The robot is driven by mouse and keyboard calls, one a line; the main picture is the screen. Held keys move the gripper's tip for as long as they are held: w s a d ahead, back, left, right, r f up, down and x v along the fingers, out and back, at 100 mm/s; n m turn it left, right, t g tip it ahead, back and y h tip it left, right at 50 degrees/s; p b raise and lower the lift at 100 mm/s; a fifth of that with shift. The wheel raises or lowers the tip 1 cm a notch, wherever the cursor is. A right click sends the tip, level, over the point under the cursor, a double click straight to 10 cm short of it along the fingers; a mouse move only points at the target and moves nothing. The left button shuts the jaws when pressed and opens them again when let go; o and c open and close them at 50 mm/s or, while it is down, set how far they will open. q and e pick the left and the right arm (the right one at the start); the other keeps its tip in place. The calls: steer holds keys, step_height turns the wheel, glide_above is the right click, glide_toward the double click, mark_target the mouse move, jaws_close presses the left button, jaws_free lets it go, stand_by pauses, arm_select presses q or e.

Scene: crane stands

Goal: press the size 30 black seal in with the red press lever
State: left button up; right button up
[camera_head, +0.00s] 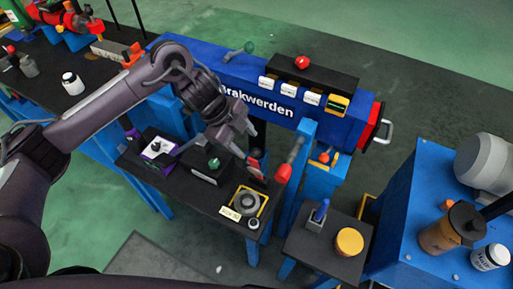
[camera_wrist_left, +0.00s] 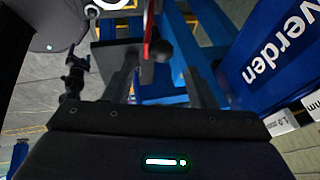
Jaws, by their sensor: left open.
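The red press lever (camera_head: 256,168) with a dark knob rises from the black bench, just behind the seal station. In the left wrist view the red lever (camera_wrist_left: 148,32) and its dark round knob (camera_wrist_left: 161,50) show ahead between the fingers. My left gripper (camera_head: 246,143) is open, close to the knob; I cannot tell whether it touches. A round grey housing with a dark ring (camera_head: 248,201) sits in a yellow frame at the bench's front edge, beside a small label (camera_head: 230,213). I cannot tell the seal itself from the housing. My right gripper is not in view.
A black box with a green knob (camera_head: 214,164) is to the left. The blue Brakwerden beam (camera_head: 220,85) runs behind. A small table with a yellow disc (camera_head: 349,241) stands at right.

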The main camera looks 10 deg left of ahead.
mark_target(255, 151)
arm_select(q)
steer(key=shift+x, duration=2.7)
steer(key=shift+w, duration=0.1)
jaws_close()
